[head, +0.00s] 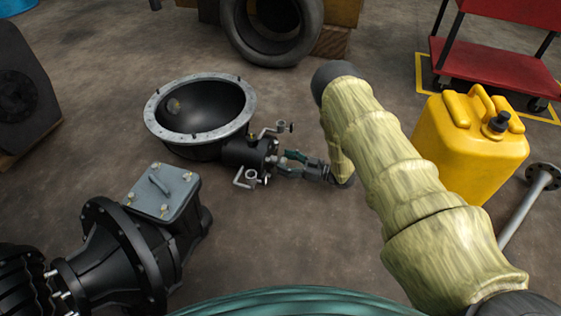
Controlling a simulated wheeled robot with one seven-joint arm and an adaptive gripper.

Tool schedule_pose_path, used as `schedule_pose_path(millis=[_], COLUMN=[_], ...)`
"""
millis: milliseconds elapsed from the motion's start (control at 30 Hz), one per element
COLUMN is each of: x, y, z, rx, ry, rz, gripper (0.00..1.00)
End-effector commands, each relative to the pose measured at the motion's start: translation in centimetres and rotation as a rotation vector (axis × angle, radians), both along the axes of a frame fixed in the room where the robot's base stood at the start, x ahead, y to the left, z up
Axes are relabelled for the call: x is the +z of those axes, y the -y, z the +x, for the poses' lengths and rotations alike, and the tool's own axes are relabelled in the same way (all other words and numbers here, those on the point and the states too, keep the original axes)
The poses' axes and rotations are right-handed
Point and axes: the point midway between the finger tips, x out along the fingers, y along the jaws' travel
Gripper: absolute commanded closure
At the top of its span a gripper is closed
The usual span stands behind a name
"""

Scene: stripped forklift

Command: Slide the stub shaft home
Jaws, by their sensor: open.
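A black cylindrical housing (245,153) sits against the near right side of a large bell-shaped casing (199,107) on the floor. Small handled fittings stick out of it above and below. A short grey stub (272,160) seems to show at its right end, facing my gripper; I take it for the stub shaft, but it is too small to be sure. My gripper (282,163) comes from the right with its green-grey fingers spread. The fingertips are close to the housing's end; I cannot tell whether they touch it or straddle the stub. Nothing is clearly held.
A black gearbox with a grey cover (163,193) lies at lower left. A yellow jerrycan (470,145) and a flanged grey shaft (523,207) are at right, beyond my sleeved arm. A tyre (272,30) and red cart (500,62) stand behind. The floor below my gripper is clear.

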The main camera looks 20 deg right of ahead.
Motion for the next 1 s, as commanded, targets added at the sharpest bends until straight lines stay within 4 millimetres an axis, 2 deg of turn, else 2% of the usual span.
schedule_pose_path(millis=[300, 500, 933, 1000], x=[-0.1, -0.1, -0.1, 0.0], y=[4.9, 6.8, 7.5, 7.5], z=[-3.4, -4.7, -5.2, -5.2], rx=[-0.001, 0.000, 0.001, 0.000], ry=[-0.002, -0.001, -0.001, -0.002], rz=[0.000, 0.001, 0.001, 0.000], gripper=[0.33, 0.33, 0.33, 0.44])
